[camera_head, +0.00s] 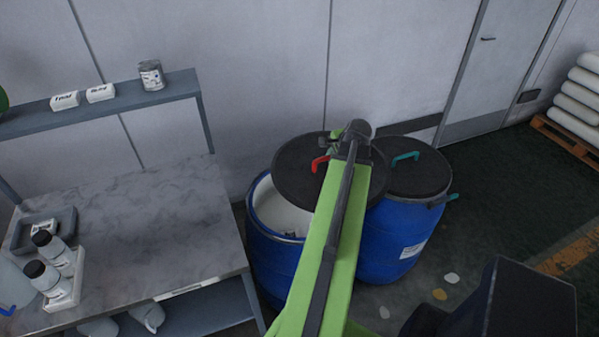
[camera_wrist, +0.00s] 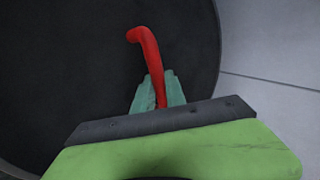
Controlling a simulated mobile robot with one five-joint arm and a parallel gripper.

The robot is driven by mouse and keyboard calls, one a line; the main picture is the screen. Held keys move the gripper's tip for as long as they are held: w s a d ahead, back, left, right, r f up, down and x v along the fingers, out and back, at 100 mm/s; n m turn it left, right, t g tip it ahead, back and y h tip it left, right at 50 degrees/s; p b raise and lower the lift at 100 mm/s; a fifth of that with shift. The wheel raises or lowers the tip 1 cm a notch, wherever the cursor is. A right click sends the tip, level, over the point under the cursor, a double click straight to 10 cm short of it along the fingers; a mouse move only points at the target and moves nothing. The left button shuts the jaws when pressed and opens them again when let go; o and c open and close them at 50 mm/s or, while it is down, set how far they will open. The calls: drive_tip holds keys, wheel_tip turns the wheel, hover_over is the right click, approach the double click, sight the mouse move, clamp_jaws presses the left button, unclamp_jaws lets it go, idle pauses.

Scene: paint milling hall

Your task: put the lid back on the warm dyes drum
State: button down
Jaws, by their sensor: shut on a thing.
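A black round lid with a red handle (camera_head: 294,171) hangs from my gripper (camera_head: 338,143). In the wrist view the teal fingers of my gripper (camera_wrist: 159,95) are shut on the red handle (camera_wrist: 147,55), and the dark lid (camera_wrist: 75,70) fills most of the picture. An open blue drum (camera_head: 266,255) with a pale inside stands below and left of the lid. The lid overlaps part of its opening in the head view, and I cannot tell the height between them. The second blue drum (camera_head: 393,240) wears a black lid with a teal handle (camera_head: 405,157). The arm hides part of both drums.
A grey marble-topped bench (camera_head: 150,225) with bottles in trays stands left of the open drum. A shelf (camera_head: 120,108) above it holds a can and small boxes. The wall is close behind the drums. White sacks (camera_head: 578,95) lie on a pallet at right. Floor at right is mostly clear.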

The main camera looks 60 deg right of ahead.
drive_tip(key=w+a+f+n+b, duration=0.1)
drive_tip(key=w+f+b, duration=0.4)
drive_tip(key=f+b, duration=0.2)
drive_tip(key=w+a+f+n+t+y+b, duration=0.1)
drive_tip(key=w+a+f+b, duration=0.1)
drive_tip(key=w+f+b, duration=0.3)
wheel_tip(320, 180, down, 3)
drive_tip(key=b, duration=0.2)
drive_tip(key=shift+w+a+n+b, duration=0.2)
drive_tip(key=shift+w+n+b, duration=0.15)
drive_tip(key=shift+n, duration=0.05)
drive_tip(key=shift+a+f, duration=0.1)
drive_tip(key=shift+f+b, duration=0.5)
drive_tip(key=shift+b, duration=0.05)
drive_tip(key=shift+f+b, duration=1)
idle(0.6)
drive_tip(key=c, duration=1.8)
unclamp_jaws()
drive_tip(key=o, duration=0.5)
drive_tip(key=shift+s, duration=0.1)
